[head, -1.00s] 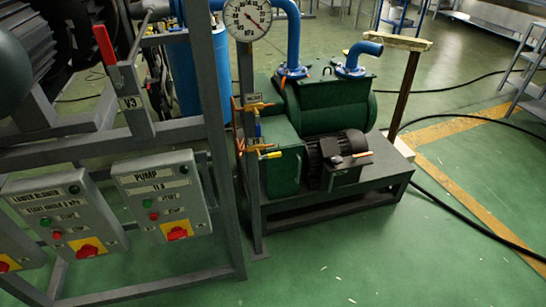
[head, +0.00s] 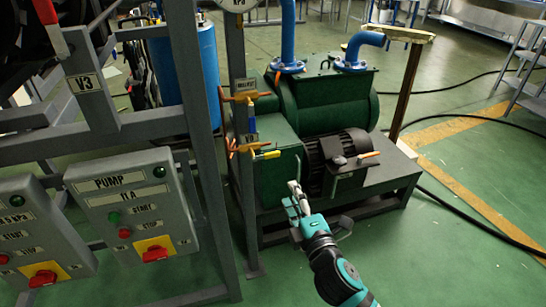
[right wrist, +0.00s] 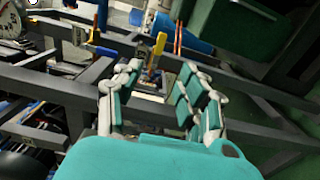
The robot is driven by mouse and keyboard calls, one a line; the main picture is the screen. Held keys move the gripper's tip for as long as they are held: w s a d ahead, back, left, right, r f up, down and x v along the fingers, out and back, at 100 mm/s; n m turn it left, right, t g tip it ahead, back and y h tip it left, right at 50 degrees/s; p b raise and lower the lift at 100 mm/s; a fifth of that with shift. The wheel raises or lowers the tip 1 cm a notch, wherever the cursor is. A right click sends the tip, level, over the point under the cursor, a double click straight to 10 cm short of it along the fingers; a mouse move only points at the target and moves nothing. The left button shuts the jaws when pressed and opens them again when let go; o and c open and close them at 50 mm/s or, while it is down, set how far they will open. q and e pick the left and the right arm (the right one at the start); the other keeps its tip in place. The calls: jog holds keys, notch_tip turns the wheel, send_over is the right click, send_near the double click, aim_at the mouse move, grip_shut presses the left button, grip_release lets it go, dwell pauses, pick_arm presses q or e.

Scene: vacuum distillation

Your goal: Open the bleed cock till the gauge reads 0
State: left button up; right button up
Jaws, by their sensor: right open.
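The gauge (head: 238,4) is cut off by the top of the head view, so its reading is hidden there. Part of its dial (right wrist: 12,28) shows at the left edge of the right wrist view, too small to read. Small cocks sit on the post below it: a yellow handle (head: 267,155) and an orange-red handle (head: 247,96). I cannot tell from a label which is the bleed cock. My right gripper (head: 294,190) is open and empty, below and right of the yellow handle and apart from it. The yellow handle (right wrist: 158,48) shows beyond its fingers in the wrist view.
The green pump (head: 330,100) with its black motor (head: 335,152) stands on a grey frame behind my gripper. A grey rack with the pump switch box (head: 135,205) and a V3 plate (head: 88,84) stands at the left.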

jog(key=b, duration=0.1)
send_near(273, 156)
jog(key=w, duration=0.2)
jog(key=x, duration=0.2)
jog(key=b+x, duration=0.1)
jog(key=x, duration=0.4)
jog(key=shift+w+a+f, duration=0.1)
jog(key=shift+w+a, duration=0.1)
jog(key=shift+a, duration=0.2)
pick_arm(q)
notch_tip(273, 156, up, 9)
jog(key=w, duration=0.1)
jog(key=shift+t+b, duration=0.3)
pick_arm(e)
jog(key=shift+w+a, duration=0.15)
jog(key=shift+w, duration=0.35)
pick_arm(q)
jog(key=shift+r, duration=0.1)
pick_arm(e)
grip_shut()
